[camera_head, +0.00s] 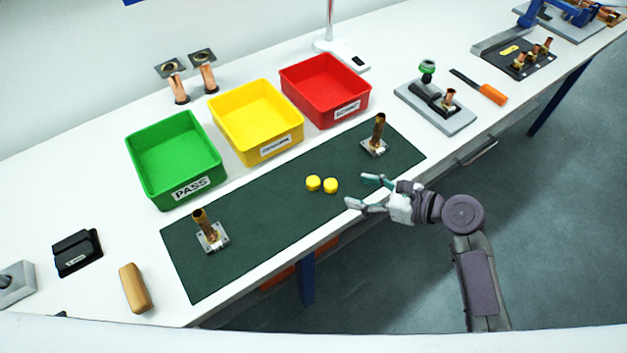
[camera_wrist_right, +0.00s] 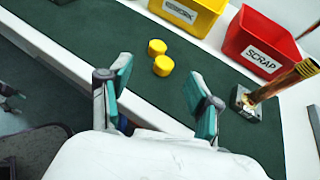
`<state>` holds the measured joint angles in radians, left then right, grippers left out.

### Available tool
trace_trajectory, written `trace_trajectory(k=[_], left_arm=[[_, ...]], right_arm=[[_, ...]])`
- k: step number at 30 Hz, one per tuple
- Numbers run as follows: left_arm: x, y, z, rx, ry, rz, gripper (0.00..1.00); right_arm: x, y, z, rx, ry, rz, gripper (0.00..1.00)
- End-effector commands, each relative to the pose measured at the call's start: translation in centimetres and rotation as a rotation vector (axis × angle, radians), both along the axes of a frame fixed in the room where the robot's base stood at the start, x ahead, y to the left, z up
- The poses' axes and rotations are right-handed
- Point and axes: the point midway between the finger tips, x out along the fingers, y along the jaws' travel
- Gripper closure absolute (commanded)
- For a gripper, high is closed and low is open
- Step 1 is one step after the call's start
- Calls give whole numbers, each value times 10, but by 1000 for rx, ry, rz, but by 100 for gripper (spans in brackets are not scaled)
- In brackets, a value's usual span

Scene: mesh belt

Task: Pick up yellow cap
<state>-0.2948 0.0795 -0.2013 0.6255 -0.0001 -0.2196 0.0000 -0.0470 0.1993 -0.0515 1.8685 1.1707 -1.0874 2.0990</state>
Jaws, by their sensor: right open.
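Two yellow caps, a left one (camera_head: 313,183) and a right one (camera_head: 331,185), lie side by side on the dark green mat (camera_head: 265,215). In the right wrist view they show as a far cap (camera_wrist_right: 157,47) and a near cap (camera_wrist_right: 163,66), ahead of the fingers. My right gripper (camera_head: 357,191) is open and empty, just right of the caps, with its fingers pointing toward them. It also shows in the right wrist view (camera_wrist_right: 160,92), with the caps beyond the gap between its fingertips. My left gripper is not in view.
Copper fittings on metal bases stand on the mat, one right (camera_head: 375,148), one left (camera_head: 212,237). Green (camera_head: 170,160), yellow (camera_head: 265,140) and red (camera_head: 335,115) bins stand behind the mat. The mat around the caps is clear.

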Motion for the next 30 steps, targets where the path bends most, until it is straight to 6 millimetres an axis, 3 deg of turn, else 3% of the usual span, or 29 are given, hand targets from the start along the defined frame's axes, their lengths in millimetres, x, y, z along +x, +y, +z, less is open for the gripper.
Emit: trace_trajectory(k=[9,17,24,30], left_arm=[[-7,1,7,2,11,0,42],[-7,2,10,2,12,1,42],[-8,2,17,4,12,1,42],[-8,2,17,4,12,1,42]], right_arm=[[29,48,-22,-1,0,1,37],[38,64,-30,-3,-1,3,37],[53,91,-46,-4,0,3,37],[58,98,-50,-7,-2,2,37]])
